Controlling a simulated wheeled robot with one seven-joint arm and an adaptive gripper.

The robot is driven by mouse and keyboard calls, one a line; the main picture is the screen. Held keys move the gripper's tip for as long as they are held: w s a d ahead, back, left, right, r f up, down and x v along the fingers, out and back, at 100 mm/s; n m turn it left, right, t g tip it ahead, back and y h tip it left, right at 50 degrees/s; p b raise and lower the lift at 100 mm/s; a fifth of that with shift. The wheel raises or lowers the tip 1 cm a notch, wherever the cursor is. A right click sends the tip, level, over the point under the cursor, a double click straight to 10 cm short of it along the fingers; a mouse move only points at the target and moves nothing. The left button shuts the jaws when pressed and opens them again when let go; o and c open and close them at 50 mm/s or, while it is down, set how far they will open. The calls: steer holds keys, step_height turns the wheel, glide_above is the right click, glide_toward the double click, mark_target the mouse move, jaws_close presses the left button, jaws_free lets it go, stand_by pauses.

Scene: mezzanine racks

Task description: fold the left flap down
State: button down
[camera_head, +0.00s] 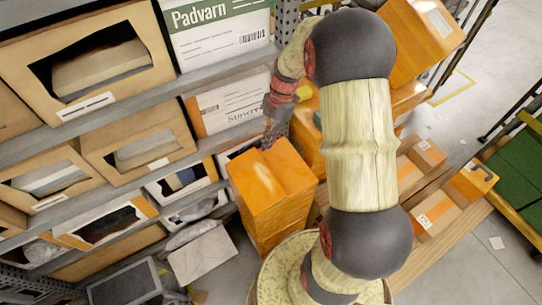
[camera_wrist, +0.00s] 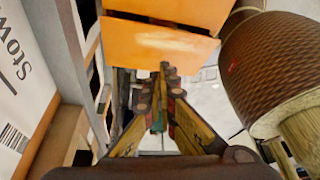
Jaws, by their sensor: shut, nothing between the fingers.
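An orange box (camera_head: 270,200) stands in front of the rack in the head view, with its top facing up. My gripper (camera_head: 271,140) is at the box's far upper edge, next to the rack; I cannot tell if it touches. In the wrist view my gripper (camera_wrist: 165,75) has its fingers closed together with nothing between them. An orange panel (camera_wrist: 160,42) lies just beyond the fingertips, with a second orange panel (camera_wrist: 175,10) behind a dark seam. I cannot tell which panel is the left flap, or how far it is folded.
Rack shelves (camera_head: 185,80) with cartons fill the left. A white Padvarn box (camera_head: 218,30) and a white box (camera_head: 230,108) sit near my arm. Another orange box (camera_head: 425,35) is at the upper right. A ribbed brown cylinder (camera_wrist: 275,65) is close on the right in the wrist view.

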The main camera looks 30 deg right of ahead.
mark_target(269, 170)
steer(key=s+a+r+n+h+p, duration=0.1)
steer(key=s+a+r+h+p, duration=0.2)
steer(key=a+h+p, duration=0.25)
steer(key=d+f+m+b, duration=0.1)
steer(key=f, duration=0.4)
steer(key=d+f+m+b, duration=0.1)
steer(key=d+f, duration=0.1)
steer(key=f, duration=0.3)
steer(key=w+d+f+m+t+h+b, duration=0.1)
steer(key=f, duration=0.4)
steer(key=shift+w+d+m+b, duration=0.1)
steer(key=shift+d+m+b, duration=0.2)
steer(key=shift+m, duration=0.1)
steer(key=shift+f, duration=0.15)
